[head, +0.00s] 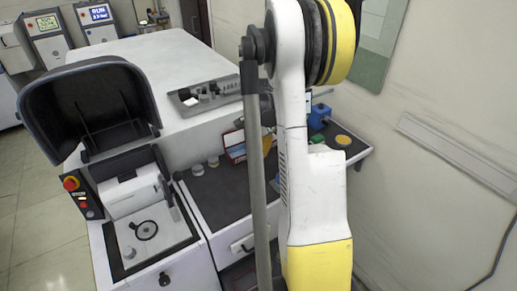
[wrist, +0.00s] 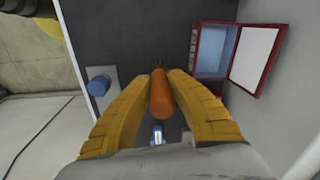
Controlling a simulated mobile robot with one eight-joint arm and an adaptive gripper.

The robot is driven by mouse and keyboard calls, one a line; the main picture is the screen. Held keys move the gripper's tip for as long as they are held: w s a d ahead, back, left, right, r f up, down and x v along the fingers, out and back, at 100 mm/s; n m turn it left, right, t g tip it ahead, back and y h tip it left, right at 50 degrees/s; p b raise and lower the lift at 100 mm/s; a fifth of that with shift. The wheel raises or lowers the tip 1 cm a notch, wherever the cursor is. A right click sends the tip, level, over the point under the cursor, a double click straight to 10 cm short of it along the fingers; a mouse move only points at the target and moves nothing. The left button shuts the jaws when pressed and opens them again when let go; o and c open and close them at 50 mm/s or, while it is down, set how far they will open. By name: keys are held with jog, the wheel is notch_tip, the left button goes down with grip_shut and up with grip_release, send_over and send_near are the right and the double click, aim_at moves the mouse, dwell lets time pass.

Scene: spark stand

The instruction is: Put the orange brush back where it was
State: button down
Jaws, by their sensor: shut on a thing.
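In the wrist view, the orange brush (wrist: 162,98) is between the two yellow fingers of my gripper (wrist: 158,78), which are shut on it. Its rounded orange end faces the camera, and a small dark part shows at its far end. The dark counter top (wrist: 140,30) lies beyond it; I cannot tell whether the brush touches it. In the head view my arm hides the brush, and only a bit of a yellow finger of my gripper (head: 268,143) shows beside the arm.
An open red box (wrist: 212,50) with a raised white-faced lid stands right of my gripper. A blue part on a grey plate (wrist: 98,86) is at left. Small pots (head: 197,170), a blue block (head: 320,113) and a yellow disc (head: 343,140) are on the counter. A machine (head: 148,232) stands left.

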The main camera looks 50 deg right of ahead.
jog(key=shift+f, duration=0.45)
jog(key=shift+f+b, duration=0.6)
jog(key=shift+f, duration=0.05)
jog(key=c, duration=1.3)
grip_release()
jog(key=shift+r, duration=0.1)
jog(key=r, duration=1.2)
jog(key=shift+s+a, duration=0.15)
jog(key=shift+s, duration=0.25)
